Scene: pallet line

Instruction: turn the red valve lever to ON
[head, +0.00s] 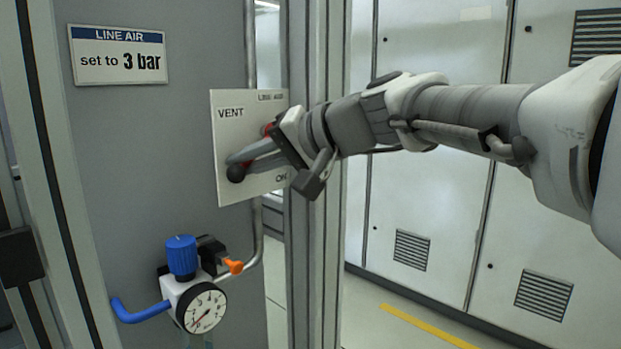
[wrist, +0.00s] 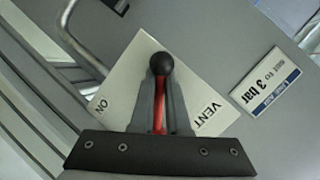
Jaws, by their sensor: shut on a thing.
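The red valve lever (wrist: 159,118) has a black ball knob (wrist: 162,63) at its end. My gripper (wrist: 161,88) is shut on the lever, one finger on each side, with the knob just past the fingertips. In the head view my gripper (head: 250,157) reaches in from the right and hides most of the lever. The lever points left and slightly down, its knob below the word VENT. The white valve plate (head: 225,128) reads VENT at upper left and ON at lower right. In the wrist view the knob lies between the two words.
A "LINE AIR set to 3 bar" sign (head: 118,55) hangs at upper left. A metal post (head: 318,240) stands right of the plate; grey cabinets (head: 440,210) are behind.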

